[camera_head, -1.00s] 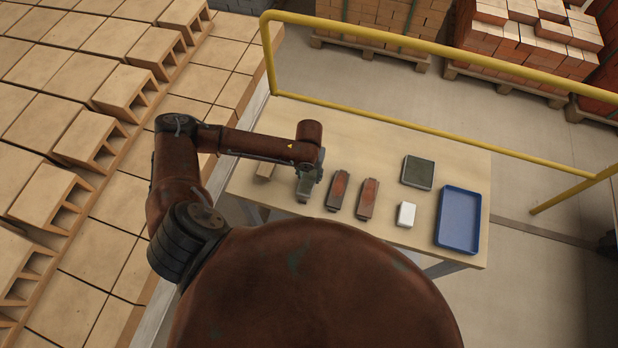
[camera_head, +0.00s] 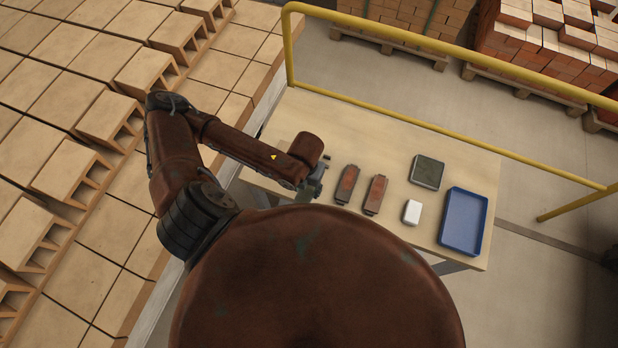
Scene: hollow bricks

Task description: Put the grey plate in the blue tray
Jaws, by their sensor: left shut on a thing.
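The blue tray (camera_head: 463,221) lies at the right end of the table, and its visible inside is empty. My left gripper (camera_head: 312,190) is at the table's near side, left of two reddish-brown pieces. It is shut on a grey thing that looks like the grey plate; my arm and gripper hide most of it, and I cannot tell whether it is clear of the table. My right gripper is not in view.
The two reddish-brown pieces (camera_head: 347,184) (camera_head: 376,194), a white block (camera_head: 412,212) and a dark square piece with a greenish-grey face (camera_head: 427,172) lie between gripper and tray. A yellow rail (camera_head: 430,127) runs behind the table (camera_head: 360,135).

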